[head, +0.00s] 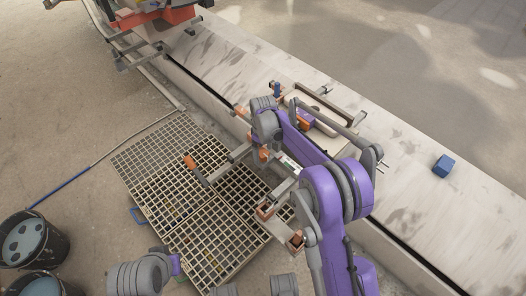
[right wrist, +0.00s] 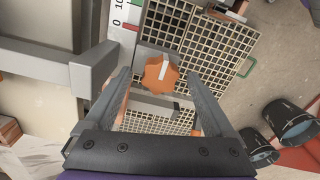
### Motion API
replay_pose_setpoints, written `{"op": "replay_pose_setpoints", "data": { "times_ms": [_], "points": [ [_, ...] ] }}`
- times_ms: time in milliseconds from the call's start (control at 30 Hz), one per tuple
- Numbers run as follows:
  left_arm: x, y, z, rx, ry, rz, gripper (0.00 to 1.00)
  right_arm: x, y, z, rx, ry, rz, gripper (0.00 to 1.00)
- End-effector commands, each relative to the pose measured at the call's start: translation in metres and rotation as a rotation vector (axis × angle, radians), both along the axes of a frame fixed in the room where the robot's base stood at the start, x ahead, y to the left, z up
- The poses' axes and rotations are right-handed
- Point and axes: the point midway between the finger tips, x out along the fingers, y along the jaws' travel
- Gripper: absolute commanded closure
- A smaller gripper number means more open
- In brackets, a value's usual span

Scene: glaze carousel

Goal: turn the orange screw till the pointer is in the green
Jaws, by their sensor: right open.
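The orange screw (right wrist: 160,75) shows in the right wrist view as a lobed knob with a white line across its face. It sits at a grey bracket. A white scale strip (right wrist: 128,20) with numbers, a red part and a green part stands just beyond it; I cannot make out the pointer. My right gripper (right wrist: 158,88) is open, with a finger to either side of the screw in the picture, not closed on it. My left gripper is not in view.
A floor grating (head: 165,190) lies beside a long pale ledge (head: 430,175). A blue block (head: 442,165) rests on the ledge. Dark buckets (head: 32,240) stand at the lower left. A grey bar (right wrist: 60,65) lies close to the left finger in the wrist view.

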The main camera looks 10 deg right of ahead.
Motion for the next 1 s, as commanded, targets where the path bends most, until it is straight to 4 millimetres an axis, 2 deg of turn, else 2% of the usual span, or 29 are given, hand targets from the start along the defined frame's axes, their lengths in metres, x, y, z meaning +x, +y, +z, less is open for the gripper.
{"op": "replay_pose_setpoints", "data": {
  "times_ms": [167, 633, 1000],
  "points": [
    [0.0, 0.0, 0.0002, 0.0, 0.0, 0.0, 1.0, 0.0, 0.0, 0.0004, 0.0, 0.0, 0.0, 0.11],
    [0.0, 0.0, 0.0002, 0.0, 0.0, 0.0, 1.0, 0.0, 0.0, 0.0007, 0.0, 0.0, 0.0, 0.96],
    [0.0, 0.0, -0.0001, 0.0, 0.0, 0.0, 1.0, 0.0001, -0.0001, 0.0008, 0.0, 0.0, -0.063, 0.97]
  ]
}}
